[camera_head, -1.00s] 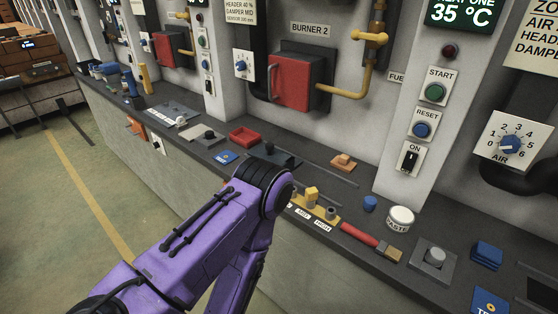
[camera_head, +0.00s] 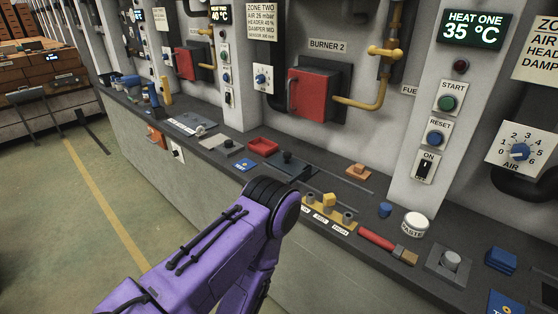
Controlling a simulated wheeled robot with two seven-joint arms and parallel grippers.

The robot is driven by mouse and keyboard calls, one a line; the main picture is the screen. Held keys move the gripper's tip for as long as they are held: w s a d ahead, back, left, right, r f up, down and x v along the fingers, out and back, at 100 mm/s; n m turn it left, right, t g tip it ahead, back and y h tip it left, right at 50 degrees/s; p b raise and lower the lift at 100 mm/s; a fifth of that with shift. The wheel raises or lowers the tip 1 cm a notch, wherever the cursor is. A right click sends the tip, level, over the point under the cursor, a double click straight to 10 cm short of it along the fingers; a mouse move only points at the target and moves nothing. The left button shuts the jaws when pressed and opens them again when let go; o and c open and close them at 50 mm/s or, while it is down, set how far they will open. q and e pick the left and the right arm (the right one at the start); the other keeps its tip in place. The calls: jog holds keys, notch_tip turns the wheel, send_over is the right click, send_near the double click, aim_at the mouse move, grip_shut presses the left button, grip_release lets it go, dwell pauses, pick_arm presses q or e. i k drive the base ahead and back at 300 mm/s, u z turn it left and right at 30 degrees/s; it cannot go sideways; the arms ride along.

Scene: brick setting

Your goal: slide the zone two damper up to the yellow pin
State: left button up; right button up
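A yellow pin (camera_head: 329,199) stands in the middle of a yellow strip (camera_head: 341,222) on the dark ledge, between two grey posts. Small labels run along the strip's front; the last seems to read HIGH. Behind it, a dark plate with a black knob (camera_head: 287,157) lies at the left of a long slot in the ledge. It may be the zone two damper, but I see no label on it. My purple arm (camera_head: 200,255) enters from the lower left, bends in front of the ledge and runs down out of frame. Neither gripper shows.
An orange block (camera_head: 358,171) sits near the slot. A red tray (camera_head: 263,146), blue cup (camera_head: 385,210), white paste jar (camera_head: 415,224) and red-handled brush (camera_head: 383,243) crowd the ledge. Burner 2's red box (camera_head: 308,94) and a zone two placard (camera_head: 264,22) are on the wall. Floor at left is open.

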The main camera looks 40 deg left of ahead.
aim_at(284, 162)
jog(key=k, duration=1.05)
jog(key=u, duration=0.75)
jog(key=i, duration=0.6)
jog(key=u, duration=0.45)
jog(key=i, duration=0.7)
jog(key=z, duration=0.35)
